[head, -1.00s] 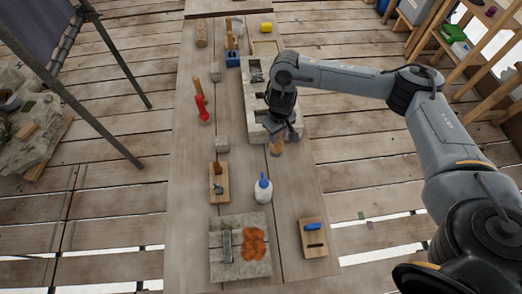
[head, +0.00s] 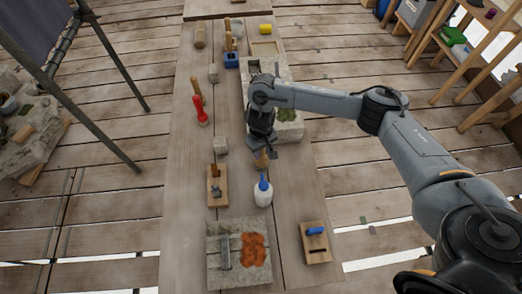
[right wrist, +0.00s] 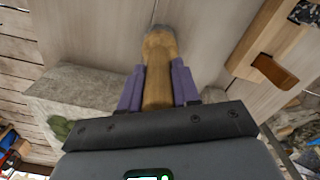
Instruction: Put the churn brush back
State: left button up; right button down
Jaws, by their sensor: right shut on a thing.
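My right gripper (head: 262,146) is shut on a wooden-handled tool, which I take to be the churn brush (head: 262,160). In the right wrist view the purple fingers (right wrist: 158,88) close on both sides of its pale wooden body (right wrist: 158,65), which ends in a grey tip. The gripper holds it over the table between the long stone block (head: 290,131) and a white bottle with a blue cap (head: 263,196). Most of the tool is hidden by the gripper in the head view. My left gripper is not in view.
A blue holder (head: 232,61) with wooden handles stands at the back. A red tool (head: 202,115) lies left. A wooden rest (head: 217,197) holds a small tool. A stone slab (head: 240,280) with an orange patch and a wooden block (head: 317,255) with a blue piece are in front.

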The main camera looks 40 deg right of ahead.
jog(key=c, duration=0.8)
grip_release()
jog(key=shift+r, duration=0.1)
